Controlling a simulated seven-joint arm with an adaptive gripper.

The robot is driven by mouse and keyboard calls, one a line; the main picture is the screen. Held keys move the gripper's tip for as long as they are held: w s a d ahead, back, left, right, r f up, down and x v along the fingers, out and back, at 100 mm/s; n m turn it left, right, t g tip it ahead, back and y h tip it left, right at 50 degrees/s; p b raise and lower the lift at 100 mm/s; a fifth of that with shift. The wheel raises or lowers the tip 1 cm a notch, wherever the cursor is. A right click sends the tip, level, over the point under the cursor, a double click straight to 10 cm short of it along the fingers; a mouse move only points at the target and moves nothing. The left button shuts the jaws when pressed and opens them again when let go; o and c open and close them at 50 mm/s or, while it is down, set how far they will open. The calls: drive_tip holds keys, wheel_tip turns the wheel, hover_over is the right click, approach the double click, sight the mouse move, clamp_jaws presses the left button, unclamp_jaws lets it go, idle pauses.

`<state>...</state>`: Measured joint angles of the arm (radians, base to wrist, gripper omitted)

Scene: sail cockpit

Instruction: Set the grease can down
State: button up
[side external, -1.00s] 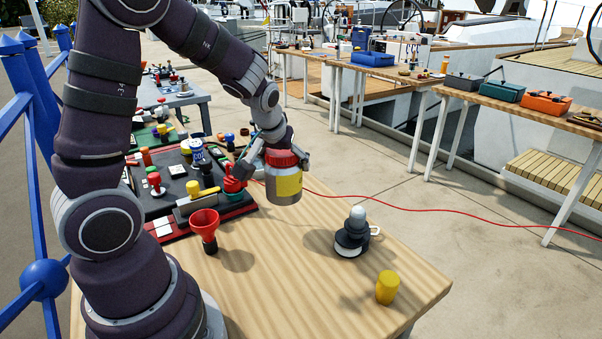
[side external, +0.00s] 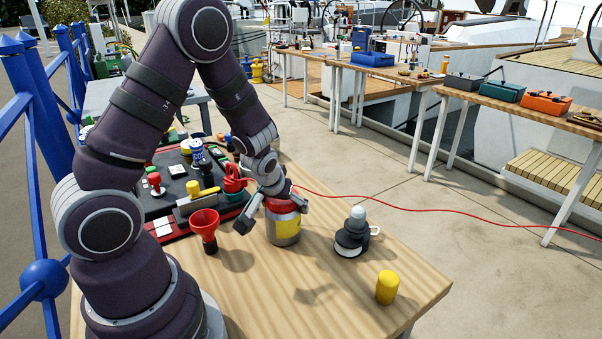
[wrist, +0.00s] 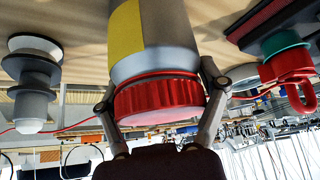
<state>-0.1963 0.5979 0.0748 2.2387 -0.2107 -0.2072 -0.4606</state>
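The grease can (side external: 284,228) is silver with a yellow label and a red lid. It stands upright on the wooden table (side external: 230,290), right of the red funnel (side external: 205,224). My gripper (side external: 270,212) is over its top, with fingers spread to either side; the left finger stands visibly apart from the can. In the wrist view the can (wrist: 175,50) hangs upside down in the picture, its red lid between my gripper's fingers (wrist: 160,92). Its base is cut off there.
A dark winch-like piece with a white top (side external: 352,235) stands right of the can. A yellow cylinder (side external: 387,287) is near the table's front right edge. A tray with red fittings and tools (side external: 165,205) lies to the left. The table front is clear.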

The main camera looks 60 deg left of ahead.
drive_tip(key=o, duration=0.3)
drive_tip(key=shift+r, duration=0.1)
drive_tip(key=shift+r, duration=0.3)
drive_tip(key=s+d+r+m+h, duration=0.1)
drive_tip(key=s+d+r+m, duration=0.1)
drive_tip(key=s+d+r, duration=0.1)
drive_tip(key=s+d+r+m+h, duration=0.2)
drive_tip(key=s+d+r+m, duration=0.1)
drive_tip(key=r, duration=0.4)
drive_tip(key=s+d+r+m+h, duration=0.1)
drive_tip(key=s+d+r+m, duration=0.2)
drive_tip(key=s+d+r, duration=0.1)
drive_tip(key=shift+s+d+r+t, duration=0.15)
drive_tip(key=shift+d+r, duration=0.25)
drive_tip(key=shift+d, duration=0.3)
drive_tip(key=shift+s+d+r+t, duration=0.15)
drive_tip(key=shift+d+r, duration=0.25)
drive_tip(key=shift+d, duration=0.3)
drive_tip(key=shift+w, duration=0.1)
